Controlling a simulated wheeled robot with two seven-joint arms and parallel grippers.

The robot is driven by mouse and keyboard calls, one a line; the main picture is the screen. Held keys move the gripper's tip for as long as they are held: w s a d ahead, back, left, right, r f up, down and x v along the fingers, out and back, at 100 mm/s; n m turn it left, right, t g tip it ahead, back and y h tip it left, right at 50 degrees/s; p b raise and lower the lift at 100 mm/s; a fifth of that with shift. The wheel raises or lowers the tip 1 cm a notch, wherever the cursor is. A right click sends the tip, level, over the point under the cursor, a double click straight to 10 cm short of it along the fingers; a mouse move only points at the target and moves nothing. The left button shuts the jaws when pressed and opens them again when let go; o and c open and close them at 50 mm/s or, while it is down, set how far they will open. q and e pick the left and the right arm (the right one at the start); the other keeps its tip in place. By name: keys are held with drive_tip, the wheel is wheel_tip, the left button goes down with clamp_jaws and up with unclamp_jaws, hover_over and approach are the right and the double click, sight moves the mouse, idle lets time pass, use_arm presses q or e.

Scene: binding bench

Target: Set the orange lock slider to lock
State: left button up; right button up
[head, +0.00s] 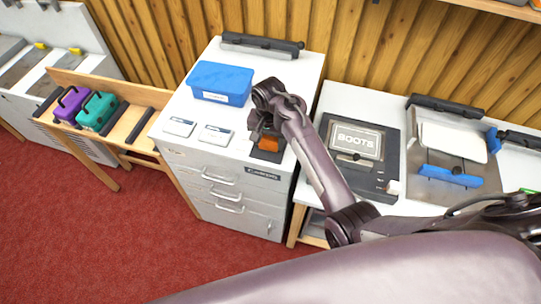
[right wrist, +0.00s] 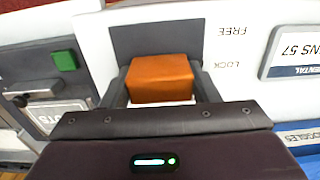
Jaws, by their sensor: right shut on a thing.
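The orange lock slider (head: 267,145) is a block on a dark track plate (head: 264,156) at the right front of the white cabinet top. My right gripper (head: 263,128) reaches down over it. In the right wrist view the slider (right wrist: 160,78) sits between my fingers, which are shut on its sides. The words FREE (right wrist: 232,31) and LOCK (right wrist: 226,65) are printed upside down beside the plate. The slider is level with LOCK, away from FREE, with bare plate beyond it. My left gripper is not in view.
A blue box (head: 220,82) and two label cards (head: 180,127) lie left on the cabinet top. A BOOTS plate device (head: 356,142) and a blue-handled tray (head: 452,177) stand right. Purple (head: 71,103) and teal (head: 97,110) blocks sit on the left rack.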

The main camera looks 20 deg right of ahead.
drive_tip(key=shift+w+d, duration=0.2)
drive_tip(key=shift+w, duration=0.05)
drive_tip(key=shift+w+d, duration=0.1)
drive_tip(key=o, duration=1.1)
drive_tip(key=shift+r, duration=0.1)
drive_tip(key=shift+o, duration=1.4)
drive_tip(key=shift+w+d, duration=0.1)
drive_tip(key=shift+w, duration=0.1)
drive_tip(key=shift+s, duration=0.1)
drive_tip(key=shift+r, duration=0.4)
wheel_tip(320, 180, up, 6)
drive_tip(key=shift+b, duration=1.15)
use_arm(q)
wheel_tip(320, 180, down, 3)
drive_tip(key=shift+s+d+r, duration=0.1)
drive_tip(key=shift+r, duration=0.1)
use_arm(e)
drive_tip(key=shift+r, duration=0.4)
